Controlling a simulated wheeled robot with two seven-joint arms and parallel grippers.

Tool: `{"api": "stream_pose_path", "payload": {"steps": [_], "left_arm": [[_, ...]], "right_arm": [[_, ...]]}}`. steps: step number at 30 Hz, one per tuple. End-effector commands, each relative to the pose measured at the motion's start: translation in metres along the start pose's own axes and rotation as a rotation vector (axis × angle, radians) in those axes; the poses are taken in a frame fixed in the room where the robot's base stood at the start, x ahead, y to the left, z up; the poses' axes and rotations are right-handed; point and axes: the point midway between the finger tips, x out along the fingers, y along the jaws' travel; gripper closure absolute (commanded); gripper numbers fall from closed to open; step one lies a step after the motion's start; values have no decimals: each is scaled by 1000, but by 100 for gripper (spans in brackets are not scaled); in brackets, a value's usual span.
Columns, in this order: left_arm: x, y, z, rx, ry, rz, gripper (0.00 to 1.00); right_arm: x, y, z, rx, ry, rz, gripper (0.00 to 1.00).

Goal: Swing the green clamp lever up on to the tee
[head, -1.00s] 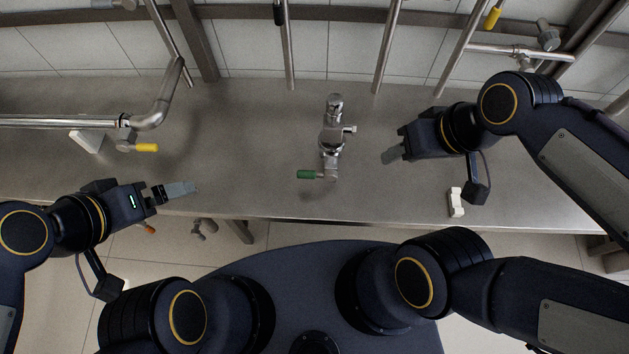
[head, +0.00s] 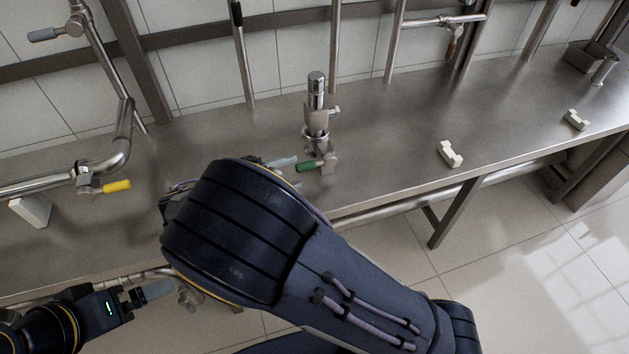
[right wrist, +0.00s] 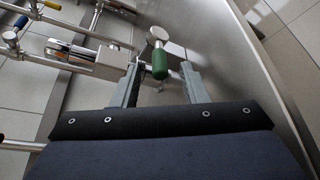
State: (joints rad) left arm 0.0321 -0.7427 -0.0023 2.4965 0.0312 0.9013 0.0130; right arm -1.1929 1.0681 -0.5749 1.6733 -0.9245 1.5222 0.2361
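The green clamp lever (head: 306,167) points left from the foot of the upright metal tee (head: 316,128) in the head view. My right gripper (head: 282,163) has its fingertips just left of the lever, largely hidden behind my right arm. In the right wrist view, the green lever (right wrist: 160,64) hangs from a round metal end between the two fingers of my right gripper (right wrist: 161,72). Those fingers are apart, with gaps beside the lever. My left gripper (head: 152,291) is low at the left, away from the tee; its finger gap is not clear.
A yellow-handled lever (head: 117,186) sits on piping at the left. White blocks (head: 450,154) lie on the steel bench (head: 390,168) to the right, with clear surface around them. Upright pipes (head: 243,60) stand behind the tee. My right arm covers the bench's front middle.

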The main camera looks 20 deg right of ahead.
Motion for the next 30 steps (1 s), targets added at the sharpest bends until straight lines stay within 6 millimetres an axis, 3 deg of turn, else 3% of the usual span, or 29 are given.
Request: {"api": "stream_pose_path", "payload": {"steps": [4, 16, 27, 30], "left_arm": [[1, 0, 0, 0, 0, 0, 0], [1, 0, 0, 0, 0, 0, 0], [1, -1, 1, 0, 0, 0, 0], [1, 0, 1, 0, 0, 0, 0]], "right_arm": [[8, 2, -2, 1, -5, 23, 60], [67, 2, -1, 1, -3, 17, 60], [76, 2, -1, 0, -1, 17, 60], [76, 2, -1, 0, -1, 17, 71]]}}
